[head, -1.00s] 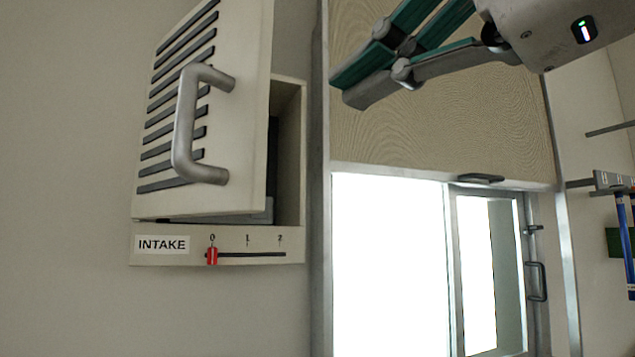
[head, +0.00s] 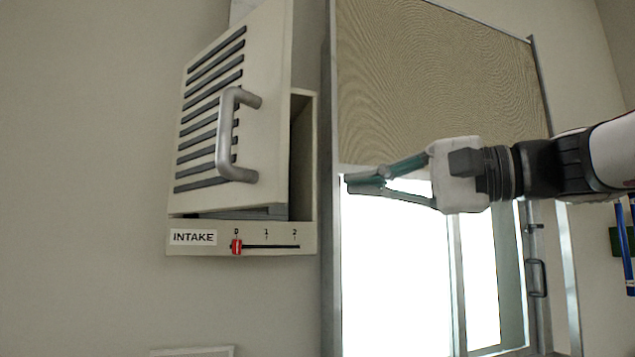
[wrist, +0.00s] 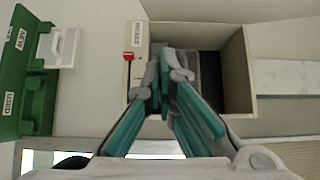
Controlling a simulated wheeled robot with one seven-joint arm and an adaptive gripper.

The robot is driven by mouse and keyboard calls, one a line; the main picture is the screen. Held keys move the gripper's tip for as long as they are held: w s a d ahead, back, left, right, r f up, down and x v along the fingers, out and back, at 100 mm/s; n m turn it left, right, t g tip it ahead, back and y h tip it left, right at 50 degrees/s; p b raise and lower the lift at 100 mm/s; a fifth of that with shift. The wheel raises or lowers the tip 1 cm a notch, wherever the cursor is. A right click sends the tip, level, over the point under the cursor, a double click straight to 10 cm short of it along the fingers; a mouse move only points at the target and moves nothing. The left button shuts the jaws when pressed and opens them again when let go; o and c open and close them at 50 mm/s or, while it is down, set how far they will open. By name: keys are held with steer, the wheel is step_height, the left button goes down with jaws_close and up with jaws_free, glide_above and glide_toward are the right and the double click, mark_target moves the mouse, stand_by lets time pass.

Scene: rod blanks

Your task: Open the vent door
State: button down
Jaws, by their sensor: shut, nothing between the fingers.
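The vent door (head: 215,130) is a cream panel with dark slats and a grey bar handle (head: 229,135). In the head view it stands ajar from the vent box (head: 308,160), with a dark gap along its right edge. The box's open inside also shows in the wrist view (wrist: 237,75). My gripper (head: 352,183) is to the right of the box, apart from the handle, with its teal-padded fingers shut and empty. In the wrist view the fingertips (wrist: 166,62) overlap the box opening; I cannot tell their depth.
Below the door is an INTAKE label (head: 193,237) and a red slider (head: 236,247) at 0. A metal-framed window (head: 395,270) with a tan blind (head: 430,80) is at the right. The wrist view shows a green holder (wrist: 38,100) marked NEW and USED.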

steer(key=a+p, duration=0.2)
steer(key=a, duration=0.5)
steer(key=shift+s, duration=0.15)
steer(key=shift+a, duration=0.1)
